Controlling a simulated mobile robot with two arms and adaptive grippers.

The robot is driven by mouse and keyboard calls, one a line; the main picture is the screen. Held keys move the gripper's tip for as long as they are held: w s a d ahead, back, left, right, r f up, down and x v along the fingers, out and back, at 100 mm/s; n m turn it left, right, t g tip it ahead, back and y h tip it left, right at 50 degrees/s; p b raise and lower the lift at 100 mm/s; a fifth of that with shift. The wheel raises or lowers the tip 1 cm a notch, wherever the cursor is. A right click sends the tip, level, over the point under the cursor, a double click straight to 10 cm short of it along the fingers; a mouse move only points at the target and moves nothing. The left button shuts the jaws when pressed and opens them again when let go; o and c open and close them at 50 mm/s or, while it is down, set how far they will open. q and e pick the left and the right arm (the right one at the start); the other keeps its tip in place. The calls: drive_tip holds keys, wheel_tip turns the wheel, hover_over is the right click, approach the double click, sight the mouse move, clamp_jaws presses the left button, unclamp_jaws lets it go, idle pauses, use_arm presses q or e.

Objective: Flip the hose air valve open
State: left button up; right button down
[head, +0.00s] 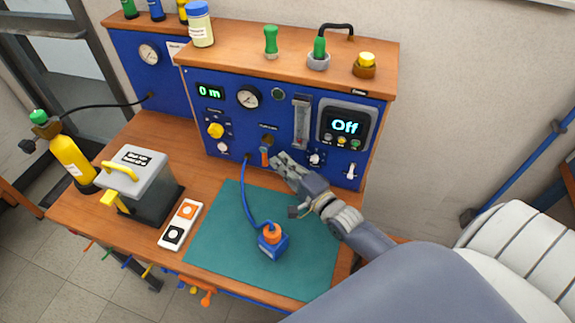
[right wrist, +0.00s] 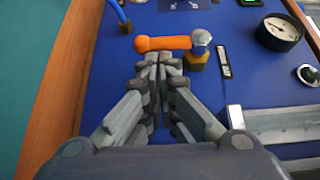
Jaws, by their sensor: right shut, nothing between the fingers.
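The hose air valve has an orange lever (right wrist: 165,43) with a rounded metal pivot (right wrist: 200,39) and a brass body (right wrist: 197,62), on the blue panel. In the head view the lever (head: 265,157) hangs downward from its pivot. My right gripper (head: 281,161) is just right of the lever, its fingers closed together and empty. In the right wrist view the fingertips (right wrist: 158,61) lie right beside the lever's long side; I cannot tell whether they touch it. A blue hose (head: 245,190) runs from the panel, left of the valve, to a blue device (head: 272,241). My left gripper is out of view.
The panel carries a gauge (head: 249,97), a flowmeter tube (head: 301,122) and a display reading "Off" (head: 345,126). A green mat (head: 215,235) lies below. A grey box (head: 145,180) and yellow cylinder (head: 72,160) stand left.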

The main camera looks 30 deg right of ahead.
idle(0.4)
drive_tip(key=shift+w+a+f+t+b, duration=0.1)
drive_tip(key=shift+w+f+t+b, duration=0.15)
drive_tip(key=shift+b, duration=0.4)
drive_tip(key=shift+m, duration=0.3)
